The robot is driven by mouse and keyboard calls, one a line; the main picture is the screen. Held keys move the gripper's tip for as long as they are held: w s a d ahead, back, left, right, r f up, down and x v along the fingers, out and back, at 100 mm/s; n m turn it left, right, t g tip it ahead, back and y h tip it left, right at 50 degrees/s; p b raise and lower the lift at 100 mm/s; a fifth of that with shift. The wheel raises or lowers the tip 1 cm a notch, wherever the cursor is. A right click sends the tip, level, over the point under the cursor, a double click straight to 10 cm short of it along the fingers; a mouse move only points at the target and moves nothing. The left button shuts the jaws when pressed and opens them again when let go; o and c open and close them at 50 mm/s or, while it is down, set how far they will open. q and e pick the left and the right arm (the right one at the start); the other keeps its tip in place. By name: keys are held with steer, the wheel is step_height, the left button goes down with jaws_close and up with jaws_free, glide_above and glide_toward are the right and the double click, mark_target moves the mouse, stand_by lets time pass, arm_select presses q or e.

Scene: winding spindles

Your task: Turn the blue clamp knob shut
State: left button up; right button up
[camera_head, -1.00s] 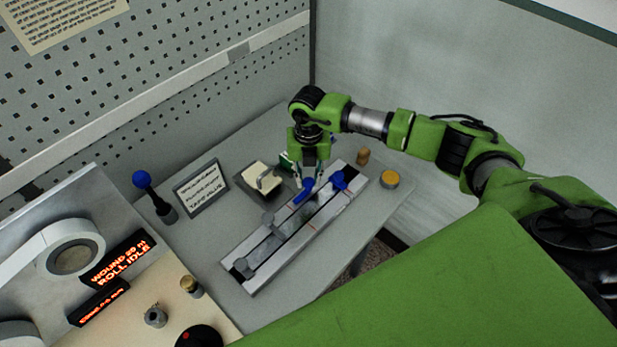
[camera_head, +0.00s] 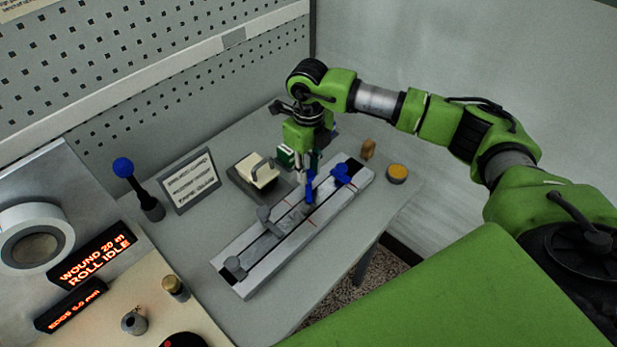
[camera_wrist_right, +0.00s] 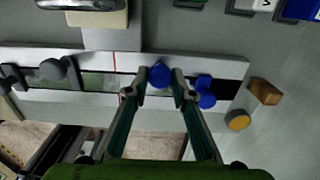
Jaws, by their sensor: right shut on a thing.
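A blue knob (camera_head: 310,189) sits on the long grey rail fixture (camera_head: 229,283) on the table. My right gripper (camera_head: 306,180) points down over the rail and is shut on this knob. In the right wrist view the blue knob (camera_wrist_right: 160,75) lies between the two fingertips (camera_wrist_right: 159,84). A second blue part (camera_head: 343,173) sits farther along the rail to the right; it also shows in the wrist view (camera_wrist_right: 204,92), just outside the right finger. The fingers partly hide the gripped knob. My left gripper is not in view.
Grey clamp parts (camera_head: 264,215) stand on the rail's left half. A cream block with a handle (camera_head: 257,170) and a sign (camera_head: 190,181) stand behind. A yellow-topped disc (camera_head: 397,172) and a wooden peg (camera_head: 368,148) stand right of the rail. A blue-ball lever (camera_head: 124,168) is left.

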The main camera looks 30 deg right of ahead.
steer(key=n+b, duration=0.5)
steer(key=shift+w+f+n, duration=0.1)
steer(key=shift+f+n, duration=0.05)
steer(key=shift+n, duration=0.15)
steer(key=shift+r+n+b, duration=0.2)
steer(key=shift+n+b, duration=1.25)
steer(key=shift+n, duration=0.25)
steer(key=o, duration=1.1)
step_height(320, 180, up, 12)
